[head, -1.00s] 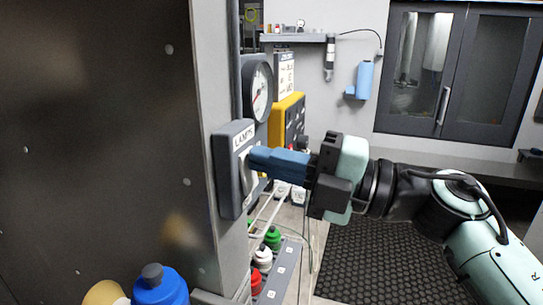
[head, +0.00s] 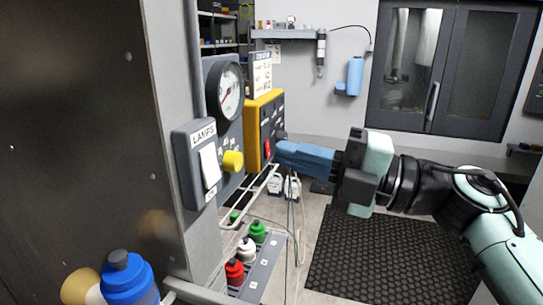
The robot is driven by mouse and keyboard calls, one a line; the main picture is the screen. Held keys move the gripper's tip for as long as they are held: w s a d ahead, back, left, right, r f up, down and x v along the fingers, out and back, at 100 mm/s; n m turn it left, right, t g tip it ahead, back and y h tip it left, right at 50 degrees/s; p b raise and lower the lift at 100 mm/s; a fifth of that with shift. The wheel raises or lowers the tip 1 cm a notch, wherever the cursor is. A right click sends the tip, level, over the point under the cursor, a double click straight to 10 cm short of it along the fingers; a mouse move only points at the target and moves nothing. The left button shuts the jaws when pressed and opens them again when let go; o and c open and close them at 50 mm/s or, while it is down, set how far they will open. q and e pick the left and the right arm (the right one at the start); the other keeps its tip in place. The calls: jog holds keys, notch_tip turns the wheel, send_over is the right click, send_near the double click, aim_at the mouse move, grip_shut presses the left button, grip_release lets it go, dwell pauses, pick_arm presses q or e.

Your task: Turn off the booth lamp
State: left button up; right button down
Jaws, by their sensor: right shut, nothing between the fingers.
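The lamp switch is a grey box (head: 188,176) labelled LAMPS on the panel edge at the left, with a white rocker (head: 209,166) on its face. The rocker is in plain view, but I cannot tell which end is pressed in. My right gripper (head: 278,150) has blue fingers and is shut and empty. It points left, to the right of the switch and apart from it, with its tips by the right edge of the yellow box in the picture. My left gripper is not in view.
A yellow knob (head: 232,161), a round gauge (head: 230,92) and a yellow control box (head: 252,130) with a red switch (head: 267,149) are close by the lamp switch. Colored bottles stand on a rack (head: 262,270) below. A black mat (head: 375,255) covers the floor at right.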

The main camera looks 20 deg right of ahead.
jog(key=s+d, duration=0.2)
jog(key=d, duration=0.1)
jog(key=s+d, duration=0.1)
jog(key=shift+s+d+r, duration=0.15)
jog(key=shift+d+r, duration=0.05)
jog(key=shift+r, duration=0.15)
